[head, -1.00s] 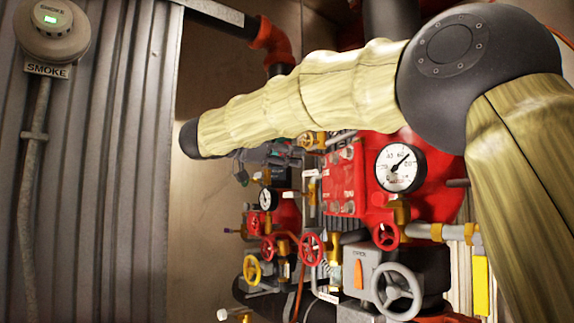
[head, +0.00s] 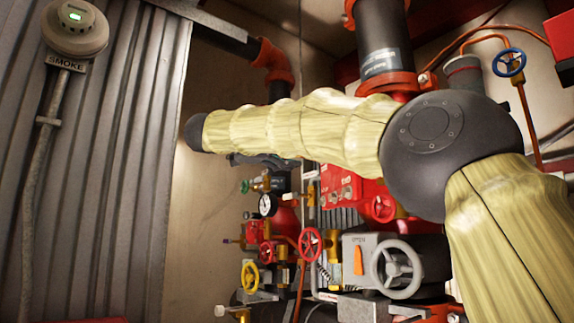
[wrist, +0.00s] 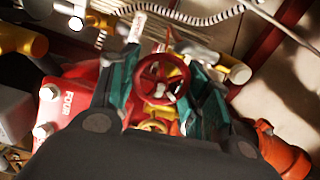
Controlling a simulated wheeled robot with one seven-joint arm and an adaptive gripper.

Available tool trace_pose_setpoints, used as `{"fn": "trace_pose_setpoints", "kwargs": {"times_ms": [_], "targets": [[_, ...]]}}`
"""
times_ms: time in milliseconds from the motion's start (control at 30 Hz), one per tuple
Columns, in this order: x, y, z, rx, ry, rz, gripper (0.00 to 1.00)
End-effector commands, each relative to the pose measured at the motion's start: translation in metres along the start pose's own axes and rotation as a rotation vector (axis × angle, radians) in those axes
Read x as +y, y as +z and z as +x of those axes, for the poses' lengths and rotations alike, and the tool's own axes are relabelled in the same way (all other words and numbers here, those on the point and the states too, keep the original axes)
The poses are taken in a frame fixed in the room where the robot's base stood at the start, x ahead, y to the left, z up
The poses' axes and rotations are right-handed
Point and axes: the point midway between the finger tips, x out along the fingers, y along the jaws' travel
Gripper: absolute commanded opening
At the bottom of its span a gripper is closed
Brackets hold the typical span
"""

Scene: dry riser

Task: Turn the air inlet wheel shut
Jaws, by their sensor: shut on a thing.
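In the wrist view my gripper (wrist: 163,88) has its teal-padded fingers on either side of a red spoked handwheel (wrist: 176,70), closed against its rim. In the head view my forearm covers much of the gripper and the held wheel cannot be picked out. No readable label marks the air inlet wheel.
The head view shows red wheels (head: 310,243), a yellow wheel (head: 251,275), a large grey wheel (head: 398,267) and a blue wheel (head: 509,62). A small gauge (head: 266,205) and crowded pipework surround them. A corrugated wall (head: 95,180) stands left.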

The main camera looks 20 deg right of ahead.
Motion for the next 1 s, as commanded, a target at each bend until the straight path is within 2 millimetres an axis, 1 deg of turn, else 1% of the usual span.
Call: {"fn": "trace_pose_setpoints", "kwargs": {"times_ms": [33,400,600,800,1000], "targets": [[0.0051,0.0001,0.0005,0.000,0.000,0.045,0.24],[0.0058,0.0004,0.0006,0.001,0.001,0.384,0.24],[0.0058,0.0010,0.0010,0.002,0.001,0.529,0.24],[0.0050,0.0010,0.0004,0.001,0.002,0.628,0.24],[0.0044,0.0014,0.0003,0.001,0.000,0.680,0.24]]}}
